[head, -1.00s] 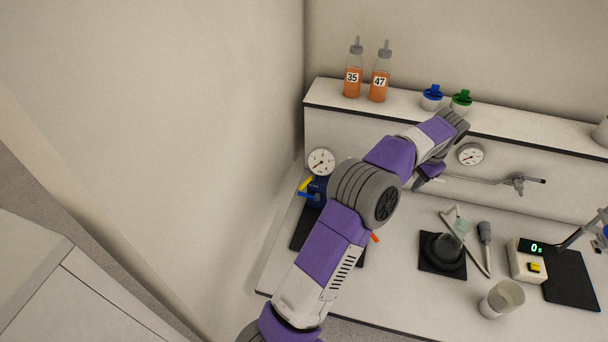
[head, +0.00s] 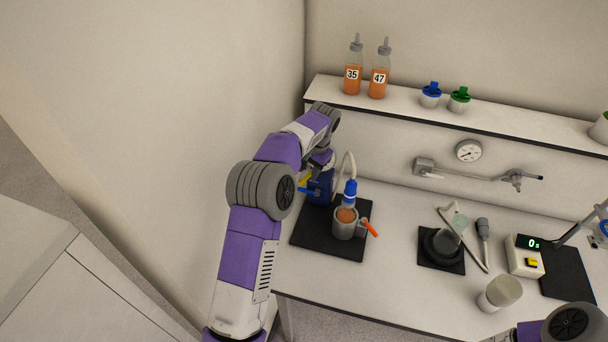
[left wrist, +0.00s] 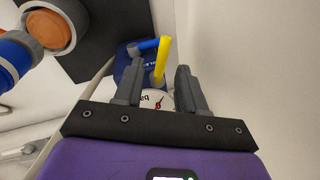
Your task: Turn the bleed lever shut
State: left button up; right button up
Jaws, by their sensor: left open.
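A blue pump body (head: 323,187) stands at the left end of the bench, with a yellow lever (head: 304,181) and a blue lever (head: 309,191). I cannot tell from a label which is the bleed lever. In the left wrist view, the yellow lever (left wrist: 161,60) points up between the finger lines of my left gripper (left wrist: 158,66), and the blue lever (left wrist: 146,45) lies just left of it. The gripper is open and empty; contact with the yellow lever cannot be seen. In the head view, my left arm hides the gauge and much of the gripper.
A metal cup (head: 343,228) with an orange handle and a blue-topped hose fitting (head: 350,192) stands on the black mat (head: 322,247) beside the pump. The shelf (head: 400,104) overhangs behind. My right arm shows at the lower right.

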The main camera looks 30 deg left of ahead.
aim_at(306, 178)
pick_arm(q)
jog(key=shift+a+f, duration=0.2)
jog(key=shift+f, duration=0.45)
jog(key=shift+a+f, duration=0.15)
jog(key=shift+f, duration=0.5)
grip_shut()
